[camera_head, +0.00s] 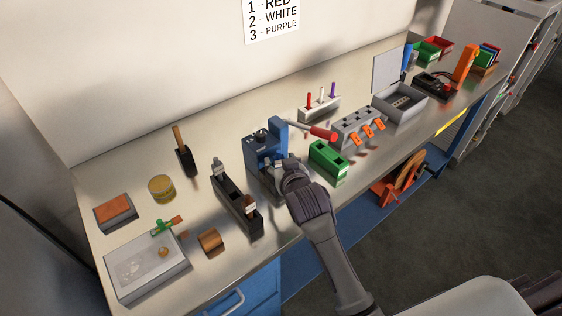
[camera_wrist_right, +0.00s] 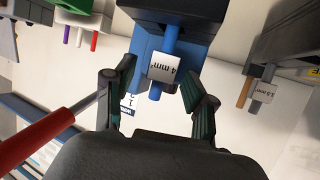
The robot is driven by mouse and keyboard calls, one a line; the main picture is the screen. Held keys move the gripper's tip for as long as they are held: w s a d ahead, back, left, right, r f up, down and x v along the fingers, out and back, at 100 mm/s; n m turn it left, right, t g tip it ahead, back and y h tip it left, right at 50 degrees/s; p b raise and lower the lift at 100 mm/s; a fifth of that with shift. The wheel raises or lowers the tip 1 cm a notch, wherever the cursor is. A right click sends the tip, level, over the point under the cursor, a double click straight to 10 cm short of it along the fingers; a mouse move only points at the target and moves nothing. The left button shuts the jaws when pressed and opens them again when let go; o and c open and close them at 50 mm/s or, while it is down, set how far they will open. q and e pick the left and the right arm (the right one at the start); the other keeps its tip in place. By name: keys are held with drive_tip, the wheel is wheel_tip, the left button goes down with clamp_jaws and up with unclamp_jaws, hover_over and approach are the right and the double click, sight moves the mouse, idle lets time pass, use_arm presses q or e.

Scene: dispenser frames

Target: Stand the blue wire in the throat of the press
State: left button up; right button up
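The blue press (camera_head: 262,149) stands on the bench near the front edge; its blue body also shows at the top of the right wrist view (camera_wrist_right: 205,38). The blue wire (camera_wrist_right: 155,91) with a white "4 mm²" tag is at the press, its upper part against the press body. Whether it is seated in the throat cannot be told. My right gripper (camera_wrist_right: 158,80) has one finger on each side of the wire, with gaps visible, so it looks open. In the head view my right gripper (camera_head: 285,168) is at the press front and hides the wire. My left gripper is not in view.
The press's red-handled lever (camera_head: 318,132) sticks out right. A black holder (camera_head: 237,203) with tagged wires stands left, a green block (camera_head: 328,159) right. Behind are a rack of coloured pins (camera_head: 319,107) and a grey block with orange tabs (camera_head: 357,127).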

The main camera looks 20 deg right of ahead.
drive_tip(key=shift+r, duration=0.2)
drive_tip(key=b+v, duration=0.1)
drive_tip(key=v, duration=1.1)
drive_tip(key=shift+a, duration=0.1)
